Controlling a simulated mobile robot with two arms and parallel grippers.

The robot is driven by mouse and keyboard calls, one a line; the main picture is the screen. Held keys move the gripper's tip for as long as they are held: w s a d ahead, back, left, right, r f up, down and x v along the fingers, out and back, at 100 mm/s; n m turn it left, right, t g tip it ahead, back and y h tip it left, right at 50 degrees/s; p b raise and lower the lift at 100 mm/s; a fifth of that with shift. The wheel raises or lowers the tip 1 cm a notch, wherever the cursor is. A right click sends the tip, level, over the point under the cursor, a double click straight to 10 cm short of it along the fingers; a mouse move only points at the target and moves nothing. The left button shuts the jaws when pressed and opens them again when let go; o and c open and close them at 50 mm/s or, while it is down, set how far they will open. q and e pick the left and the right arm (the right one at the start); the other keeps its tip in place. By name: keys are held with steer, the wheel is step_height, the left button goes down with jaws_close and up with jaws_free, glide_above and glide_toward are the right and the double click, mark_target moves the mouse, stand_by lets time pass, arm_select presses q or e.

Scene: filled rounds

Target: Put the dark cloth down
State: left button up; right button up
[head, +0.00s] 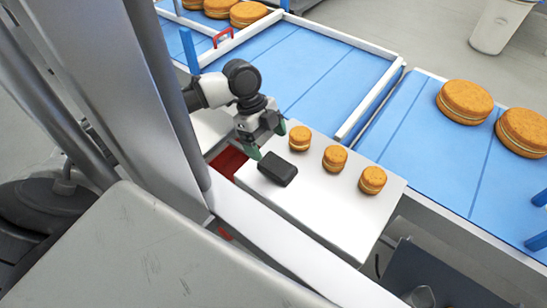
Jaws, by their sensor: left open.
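The dark cloth (278,169) is a small, block-like dark piece lying on the white board (325,215), near its left end. My left gripper (269,143) is just above and behind the cloth, with its green-tipped fingers apart. One fingertip is close to the cloth's left edge; I cannot tell whether it touches. Nothing shows between the fingers. My right gripper is not in view.
Small filled rounds (335,158) stand in a row on the board, right of the cloth. Behind are blue belts (310,70) with white rails and larger rounds (466,101). A red bin (228,160) shows left of the board. The board's front is clear.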

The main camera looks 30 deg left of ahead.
arm_select(q)
steer(key=shift+b+v, duration=0.3)
steer(key=shift+v, duration=1.95)
steer(key=shift+d, duration=0.1)
